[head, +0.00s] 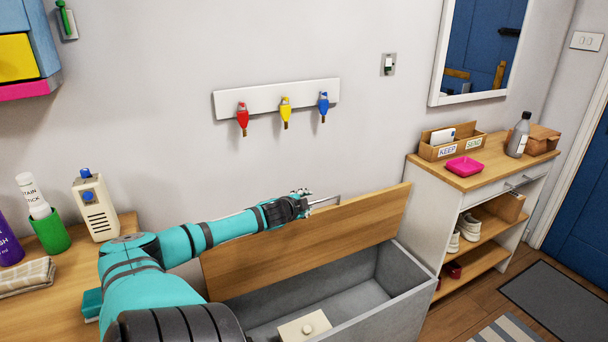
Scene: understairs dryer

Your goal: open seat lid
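The wooden seat lid (365,220) stands raised and tilted back near the wall, above the grey bench box (408,275). The box's inside is open to view. My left arm reaches across in front of the lid. My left gripper (308,204) is at the lid's upper edge, near its middle. A thin pale metal piece shows just right of the gripper. The fingers are small and partly hidden, so I cannot tell whether they are open or touch the lid. My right gripper is out of view.
A shelf unit (480,177) with shoes stands to the right. A counter with bottles (70,255) lies left.

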